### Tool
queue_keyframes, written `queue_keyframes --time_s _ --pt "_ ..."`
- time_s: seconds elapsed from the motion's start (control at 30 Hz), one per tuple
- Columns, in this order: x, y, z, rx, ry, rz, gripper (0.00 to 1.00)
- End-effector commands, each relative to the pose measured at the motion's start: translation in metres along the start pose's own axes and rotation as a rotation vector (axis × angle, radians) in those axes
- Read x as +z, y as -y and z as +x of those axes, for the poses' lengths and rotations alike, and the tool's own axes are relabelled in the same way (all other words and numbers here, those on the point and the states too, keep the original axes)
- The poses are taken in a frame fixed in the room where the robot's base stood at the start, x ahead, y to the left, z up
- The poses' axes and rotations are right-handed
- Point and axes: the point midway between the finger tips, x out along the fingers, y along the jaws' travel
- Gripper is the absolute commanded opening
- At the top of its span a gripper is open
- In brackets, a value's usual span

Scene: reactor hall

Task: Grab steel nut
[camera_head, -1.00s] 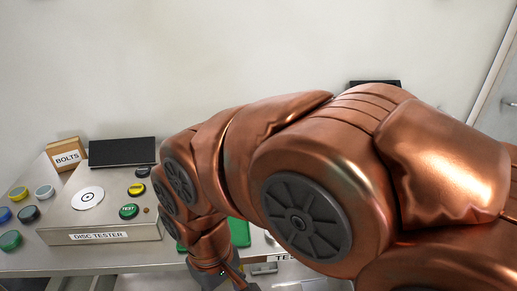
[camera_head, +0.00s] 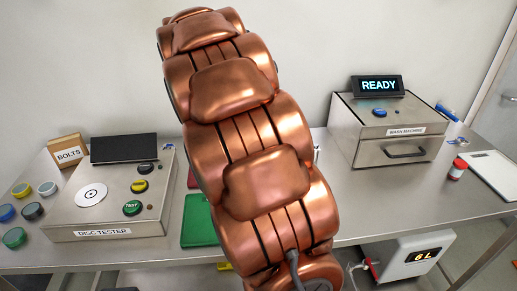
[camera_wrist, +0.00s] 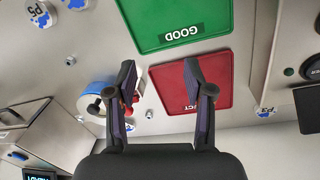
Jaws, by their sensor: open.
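My gripper (camera_wrist: 160,78) is open and empty in the wrist view, its two dark fingers pointing at the bench top. None is between the fingertips. In the head view my arm covers the middle of the bench and hides the gripper and these pieces.
A green GOOD mat (camera_wrist: 170,22) and a red mat (camera_wrist: 190,90) lie under the gripper. The disc tester (camera_head: 110,215) stands at the left, the wash machine (camera_head: 385,130) at the right.

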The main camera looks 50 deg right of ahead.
Motion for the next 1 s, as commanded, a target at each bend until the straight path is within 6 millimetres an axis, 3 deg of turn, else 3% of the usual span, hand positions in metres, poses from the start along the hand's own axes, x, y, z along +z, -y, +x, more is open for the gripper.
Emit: queue_keyframes --time_s 0.03,0.2,0.6,0.8,1.0 --pt "-0.019 -0.001 0.000 0.002 -0.003 0.044 0.52" --pt "-0.072 -0.001 0.001 -0.003 -0.013 0.180 0.52" --pt "-0.185 -0.018 0.025 -0.029 -0.011 0.464 0.52" --pt "-0.231 -0.033 0.044 -0.056 0.002 0.589 0.52" --pt "-0.263 -0.046 0.060 -0.088 0.012 0.682 0.52"
